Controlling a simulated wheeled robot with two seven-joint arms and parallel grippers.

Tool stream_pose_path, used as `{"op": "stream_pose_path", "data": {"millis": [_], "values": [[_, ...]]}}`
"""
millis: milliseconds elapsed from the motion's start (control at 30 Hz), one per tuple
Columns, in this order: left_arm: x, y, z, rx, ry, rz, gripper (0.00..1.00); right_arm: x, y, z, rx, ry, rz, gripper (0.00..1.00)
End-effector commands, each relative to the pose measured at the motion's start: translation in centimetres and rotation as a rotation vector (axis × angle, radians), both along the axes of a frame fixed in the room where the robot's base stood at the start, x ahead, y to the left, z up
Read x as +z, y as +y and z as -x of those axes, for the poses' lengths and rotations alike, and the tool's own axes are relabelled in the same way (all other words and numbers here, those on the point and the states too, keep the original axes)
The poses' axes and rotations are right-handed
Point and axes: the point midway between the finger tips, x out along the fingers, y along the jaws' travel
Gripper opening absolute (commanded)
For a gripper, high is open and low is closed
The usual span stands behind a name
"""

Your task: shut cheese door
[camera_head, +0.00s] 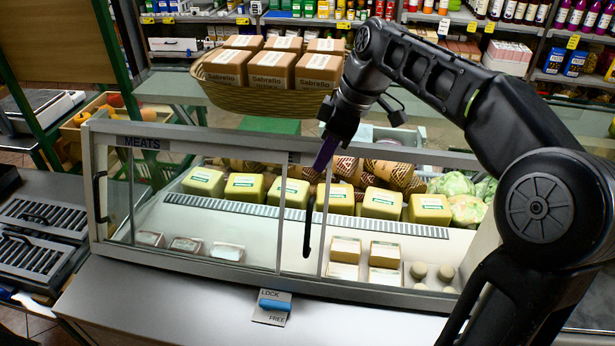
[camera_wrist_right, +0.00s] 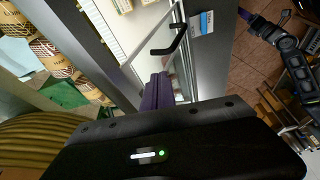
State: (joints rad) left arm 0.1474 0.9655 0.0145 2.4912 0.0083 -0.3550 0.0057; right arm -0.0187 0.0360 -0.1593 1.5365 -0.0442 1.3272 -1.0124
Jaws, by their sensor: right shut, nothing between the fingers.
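The display case (camera_head: 260,285) has sliding glass doors. A sign with its start hidden, ending in E, sits at the top middle, behind my right gripper (camera_head: 325,152). A black upright handle (camera_head: 308,222) stands below it, near two frame uprights. I cannot tell exactly where the cheese door's pane ends. My right gripper is shut and empty, its purple fingers pointing down at the top rail, above and right of that handle. The right wrist view shows the purple fingers (camera_wrist_right: 157,92) close to a black handle (camera_wrist_right: 175,35). My left gripper (camera_wrist_right: 243,14) shows small there; its jaws are unclear.
A basket (camera_head: 265,97) of brown boxes stands on top, left of my right arm. The MEATS door handle (camera_head: 100,195) is at the far left. A blue lock lever (camera_head: 275,303) sits on the front ledge.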

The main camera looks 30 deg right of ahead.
Motion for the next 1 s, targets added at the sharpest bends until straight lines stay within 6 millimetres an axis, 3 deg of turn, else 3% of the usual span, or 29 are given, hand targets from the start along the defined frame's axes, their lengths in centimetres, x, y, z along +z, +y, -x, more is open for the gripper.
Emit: {"op": "stream_pose_path", "data": {"millis": [467,1000], "values": [[0.1,0.0,0.0,0.001,0.0,0.0,0.67,-0.7,0.2,-0.2,0.0,0.001,0.0,0.0],[1.3,0.1,0.2,0.002,0.006,-0.003,0.67,-8.1,2.3,-2.0,0.0,0.003,0.0,0.0]]}}
